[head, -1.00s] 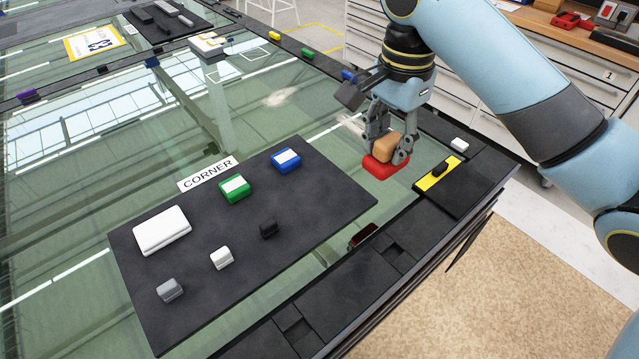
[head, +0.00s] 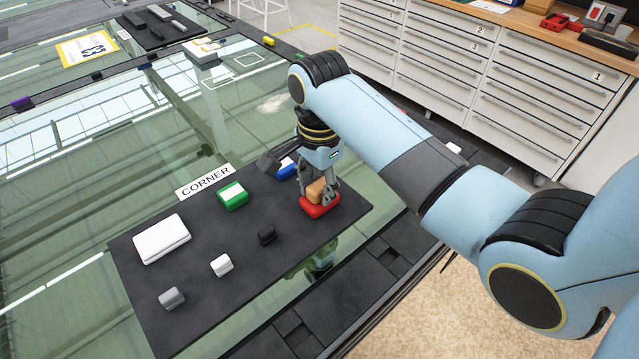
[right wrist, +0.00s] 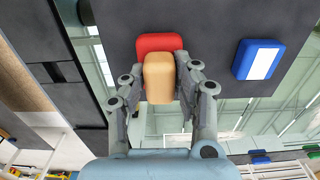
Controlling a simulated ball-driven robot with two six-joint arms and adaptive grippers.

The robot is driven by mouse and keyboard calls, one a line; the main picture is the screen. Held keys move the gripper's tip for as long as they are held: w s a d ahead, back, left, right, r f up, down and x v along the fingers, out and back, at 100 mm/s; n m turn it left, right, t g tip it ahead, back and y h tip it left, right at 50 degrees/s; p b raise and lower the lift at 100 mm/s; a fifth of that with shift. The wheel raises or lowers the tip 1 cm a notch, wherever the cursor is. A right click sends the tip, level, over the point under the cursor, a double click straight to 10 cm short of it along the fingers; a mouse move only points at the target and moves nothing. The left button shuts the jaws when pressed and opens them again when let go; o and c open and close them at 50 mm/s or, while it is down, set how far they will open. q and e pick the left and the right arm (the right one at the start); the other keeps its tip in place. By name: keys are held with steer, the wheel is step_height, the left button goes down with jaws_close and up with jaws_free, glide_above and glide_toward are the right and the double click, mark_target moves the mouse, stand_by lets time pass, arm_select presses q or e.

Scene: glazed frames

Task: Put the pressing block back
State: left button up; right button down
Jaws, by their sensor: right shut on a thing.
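The pressing block has a red base (head: 318,210) and a tan handle (head: 316,187). My right gripper (head: 322,193) is shut on the tan handle, with the red base below the fingers. It is over the right end of the dark mat (head: 255,265), beside the blue block (head: 284,173), which the gripper partly hides. I cannot tell whether the base touches the mat. In the right wrist view, the tan handle (right wrist: 158,75) sits between the fingers, with the red base (right wrist: 160,42) upright over the mat. My left gripper is not in view.
Glass surrounds the mat; drawer cabinets (head: 450,75) stand behind.

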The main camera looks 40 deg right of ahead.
mark_target(320, 185)
steer(key=shift+f, duration=0.1)
steer(key=c, duration=1)
jaws_free()
step_height(320, 185, up, 8)
steer(key=shift+f+b, duration=0.1)
steer(key=shift+b, duration=0.4)
steer(key=shift+s, duration=0.1)
